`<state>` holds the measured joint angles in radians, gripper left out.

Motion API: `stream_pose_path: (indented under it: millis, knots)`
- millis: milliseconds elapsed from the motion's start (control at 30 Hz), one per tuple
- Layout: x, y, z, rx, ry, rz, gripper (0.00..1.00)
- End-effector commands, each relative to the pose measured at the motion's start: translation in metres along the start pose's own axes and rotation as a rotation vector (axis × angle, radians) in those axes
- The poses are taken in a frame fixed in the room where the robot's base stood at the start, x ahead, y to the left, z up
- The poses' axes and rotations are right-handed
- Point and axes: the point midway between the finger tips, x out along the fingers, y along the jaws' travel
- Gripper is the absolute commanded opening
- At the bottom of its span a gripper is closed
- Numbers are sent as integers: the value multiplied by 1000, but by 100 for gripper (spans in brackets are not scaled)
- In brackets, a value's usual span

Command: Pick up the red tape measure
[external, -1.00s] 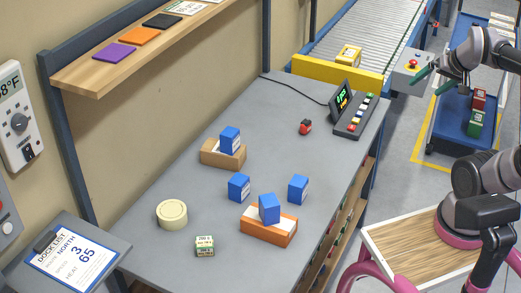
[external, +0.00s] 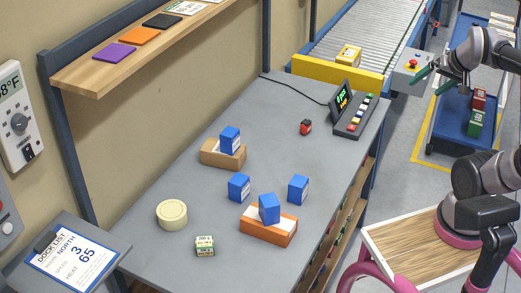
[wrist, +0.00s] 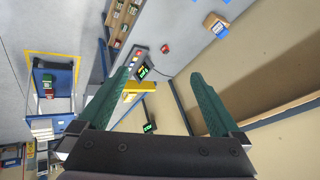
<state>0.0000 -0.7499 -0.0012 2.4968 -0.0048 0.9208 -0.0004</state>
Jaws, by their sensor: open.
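The red tape measure (external: 305,127), small with a dark part, sits on the grey table (external: 215,195) near its far end, just left of the button panel. It also shows as a small red thing in the wrist view (wrist: 166,48), beyond the fingers and between them. My gripper (external: 436,80) is at the upper right in the external view, raised away from the table and to the right of it. Its green fingers are spread apart and hold nothing in the wrist view (wrist: 160,85).
A button panel (external: 354,118) with a small display (external: 342,98) stands right of the tape measure. Blue boxes (external: 298,189), an orange tray (external: 268,234), a brown tray (external: 215,155), a cream round tub (external: 172,214) and a small green-and-white box (external: 205,246) stand nearer. Bare table surrounds the tape measure's left side.

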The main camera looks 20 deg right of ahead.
Motion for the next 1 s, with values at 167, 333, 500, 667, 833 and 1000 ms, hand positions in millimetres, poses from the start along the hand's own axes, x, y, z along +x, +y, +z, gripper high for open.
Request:
stream_pose_path:
  millis: [167, 333, 500, 667, 833, 1000]
  knots:
    - [0, 0, 0, 2, -3, -1, 100]
    - [15, -14, -5, 66, -88, -29, 100]
    - [50, -49, -20, 233, -284, -105, 100]
    - [91, -86, -38, 418, -470, -189, 100]
    - [142, -121, -63, 624, -642, -283, 100]
    - [202, -147, -92, 841, -783, -379, 100]
